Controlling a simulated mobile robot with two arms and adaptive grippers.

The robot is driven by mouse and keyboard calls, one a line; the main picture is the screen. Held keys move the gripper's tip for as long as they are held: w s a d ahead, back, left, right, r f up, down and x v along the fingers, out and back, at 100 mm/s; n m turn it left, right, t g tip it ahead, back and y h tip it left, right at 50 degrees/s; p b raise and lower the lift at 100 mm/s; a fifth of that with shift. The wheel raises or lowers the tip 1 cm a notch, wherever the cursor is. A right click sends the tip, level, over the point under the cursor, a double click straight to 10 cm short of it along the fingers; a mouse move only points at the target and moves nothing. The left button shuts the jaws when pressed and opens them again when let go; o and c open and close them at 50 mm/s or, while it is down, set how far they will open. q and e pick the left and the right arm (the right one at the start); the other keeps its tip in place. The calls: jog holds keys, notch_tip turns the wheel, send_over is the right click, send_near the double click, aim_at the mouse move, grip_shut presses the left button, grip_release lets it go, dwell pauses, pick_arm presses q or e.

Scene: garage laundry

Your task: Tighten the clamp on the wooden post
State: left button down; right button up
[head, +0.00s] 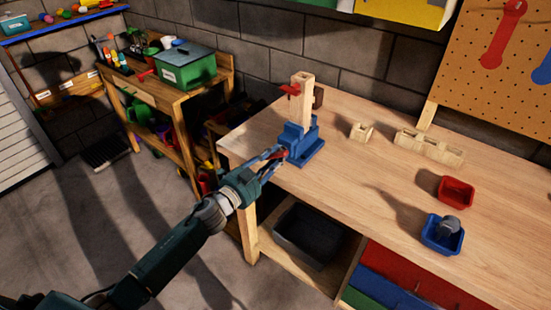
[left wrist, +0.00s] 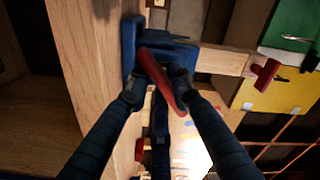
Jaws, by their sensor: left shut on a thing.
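The wooden post (head: 302,98) stands upright in the blue clamp (head: 312,148) at the near left part of the workbench. In the left wrist view the post (left wrist: 222,61) runs sideways out of the blue clamp (left wrist: 131,42). A small red part (head: 289,89) is attached near the post's top; it also shows in the left wrist view (left wrist: 264,75). My left gripper (head: 281,153) is at the clamp's near side, shut on a red handle (left wrist: 160,80). The fingers partly cover the handle. My right gripper is not in view.
The workbench (head: 365,175) holds a small wooden block (head: 361,131), a slotted wooden rack (head: 430,147), a red bin (head: 455,192) and a blue bin (head: 434,238) with a grey thing inside. A pegboard (head: 500,75) stands behind. A dark bin (head: 306,232) sits below.

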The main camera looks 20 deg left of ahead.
pick_arm(q)
jog(key=shift+f+m+b, duration=0.25)
jog(key=shift+m+b, duration=0.1)
jog(key=shift+m, duration=1.25)
jog(key=shift+s, duration=0.1)
jog(key=c, duration=1.6)
grip_release()
jog(key=shift+r, duration=0.35)
jog(key=v, duration=1.2)
jog(key=shift+d+f, duration=0.1)
jog(key=shift+f, duration=0.2)
